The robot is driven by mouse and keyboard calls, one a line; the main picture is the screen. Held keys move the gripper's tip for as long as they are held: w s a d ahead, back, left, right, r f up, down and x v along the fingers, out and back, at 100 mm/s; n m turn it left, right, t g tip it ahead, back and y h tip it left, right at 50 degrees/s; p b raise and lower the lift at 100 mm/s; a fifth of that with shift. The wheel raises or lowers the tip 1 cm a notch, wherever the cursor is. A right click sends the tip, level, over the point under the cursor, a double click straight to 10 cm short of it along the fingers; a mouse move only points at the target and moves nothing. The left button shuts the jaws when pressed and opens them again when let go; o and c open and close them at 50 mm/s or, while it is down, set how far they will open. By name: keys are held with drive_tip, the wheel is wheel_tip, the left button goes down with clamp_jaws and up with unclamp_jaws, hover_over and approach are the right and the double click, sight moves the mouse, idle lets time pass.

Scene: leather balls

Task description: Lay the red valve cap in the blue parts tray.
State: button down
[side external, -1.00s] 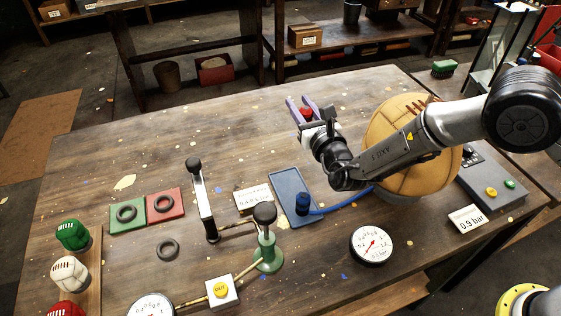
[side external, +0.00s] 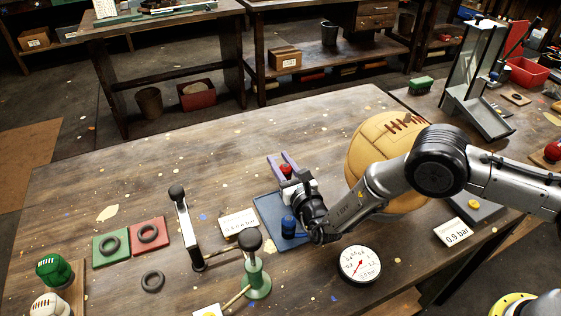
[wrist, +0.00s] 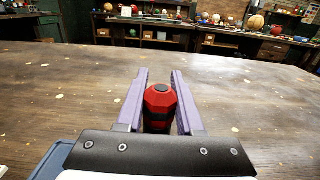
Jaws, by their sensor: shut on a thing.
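The red valve cap (side external: 286,169) is held between the two purple fingers of my gripper (side external: 283,165). In the wrist view the cap (wrist: 160,102) stands upright between the fingers (wrist: 159,95). The blue parts tray (side external: 263,209) lies on the table, partly hidden by my gripper and wrist. Its corner shows at the lower left of the wrist view (wrist: 47,163). In the side view the cap appears just beyond the tray's far edge; its height above the table is hard to tell.
A blue fitting (side external: 289,228) stands on the tray. A black-knobbed lever (side external: 189,228), a green-based lever (side external: 257,280) and a gauge (side external: 360,265) stand nearby. The table behind is clear.

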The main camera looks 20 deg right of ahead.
sight(288, 173)
drive_tip(key=shift+f, duration=0.15)
drive_tip(key=c, duration=0.5)
unclamp_jaws()
drive_tip(key=shift+c, duration=0.2)
drive_tip(key=shift+s, duration=1.5)
wheel_tip(288, 173, up, 6)
drive_tip(key=shift+r, duration=0.1)
drive_tip(key=shift+o, duration=0.5)
drive_tip(key=shift+r, duration=0.55)
